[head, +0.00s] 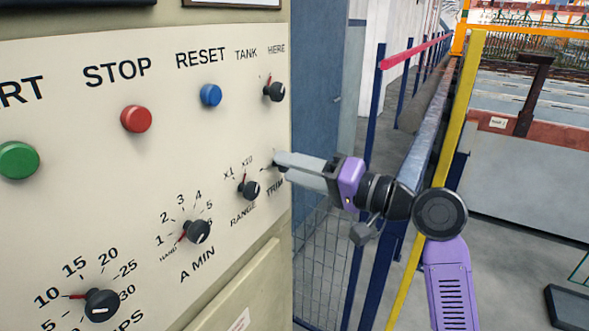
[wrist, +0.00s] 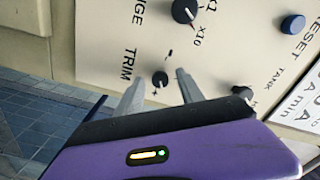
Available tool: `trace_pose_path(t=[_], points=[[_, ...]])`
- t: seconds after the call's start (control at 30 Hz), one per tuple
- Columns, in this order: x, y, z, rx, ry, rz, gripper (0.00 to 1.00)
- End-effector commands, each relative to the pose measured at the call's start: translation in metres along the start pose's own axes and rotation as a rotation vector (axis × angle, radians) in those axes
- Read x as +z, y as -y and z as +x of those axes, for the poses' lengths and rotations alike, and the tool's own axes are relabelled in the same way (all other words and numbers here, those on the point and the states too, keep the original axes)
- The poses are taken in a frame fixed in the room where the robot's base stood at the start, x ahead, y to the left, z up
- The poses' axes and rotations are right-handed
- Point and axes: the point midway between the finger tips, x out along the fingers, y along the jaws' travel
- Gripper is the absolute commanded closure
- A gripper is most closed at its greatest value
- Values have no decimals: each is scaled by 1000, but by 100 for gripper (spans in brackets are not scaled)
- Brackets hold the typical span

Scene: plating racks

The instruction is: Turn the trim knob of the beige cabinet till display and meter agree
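The beige cabinet (head: 150,170) fills the left of the head view. Its small black trim knob (wrist: 160,79) shows in the wrist view, beside the TRIM label. In the head view my gripper and its fingers mostly hide that knob. My gripper (head: 279,160) reaches the panel's right edge from the right. In the wrist view its two grey fingers (wrist: 160,77) are apart, one on each side of the trim knob, with gaps visible. I cannot tell how deep the tips reach around it. No readable display or meter shows; only lower edges of dark panels appear at the top.
Near the trim knob are the range knob (head: 249,188) and the tank/here knob (head: 274,91). Blue (head: 210,95), red (head: 136,118) and green (head: 18,160) buttons sit further left. A yellow post (head: 440,170) and blue railing stand behind my arm.

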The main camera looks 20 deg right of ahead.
Motion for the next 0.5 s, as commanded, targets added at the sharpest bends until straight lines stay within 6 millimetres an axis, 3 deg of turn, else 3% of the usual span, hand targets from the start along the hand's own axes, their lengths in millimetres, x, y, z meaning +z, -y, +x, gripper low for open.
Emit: trace_pose_path(t=[0.17, 0.5], points=[[1, -1, -5, -1, 0, 0, 55], [1, -2, -57, 0, -2, -2, 55]])
